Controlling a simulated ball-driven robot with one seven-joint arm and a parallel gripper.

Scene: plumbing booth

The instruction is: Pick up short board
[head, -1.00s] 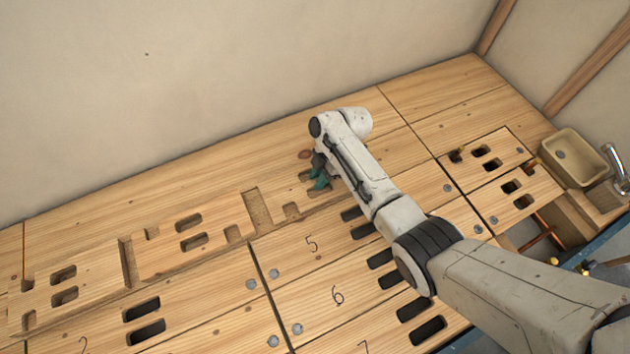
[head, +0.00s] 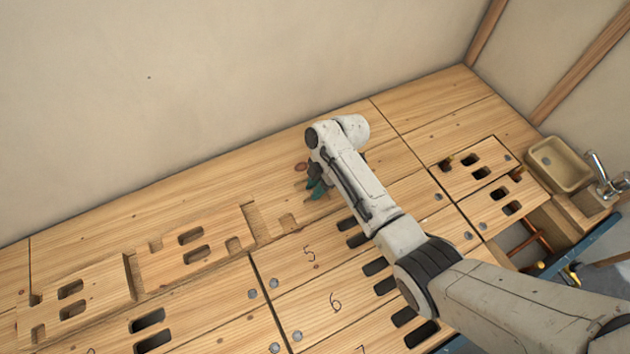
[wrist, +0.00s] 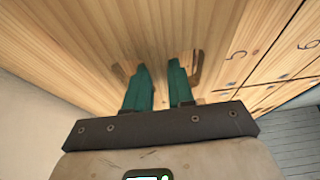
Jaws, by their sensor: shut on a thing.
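My gripper (head: 316,188) has teal fingers and reaches down onto the wooden floor close to the wall. The wrist view shows its fingers (wrist: 160,70) on either side of a strip of wood between two slots. They are shut on this strip, which looks like part of the short board (head: 274,222). The board is pale wood with notched cutouts. It lies about level with the floor panels around it, and I cannot tell if it is raised. My gripper and arm hide its right part in the head view.
Similar slotted boards lie to the left, a middle one (head: 165,262) and a far-left one (head: 100,290). Numbered floor panels (head: 335,275) with slots lie in front. The wall (head: 200,100) runs close behind. A sink (head: 557,165) and copper pipes (head: 538,240) are at right.

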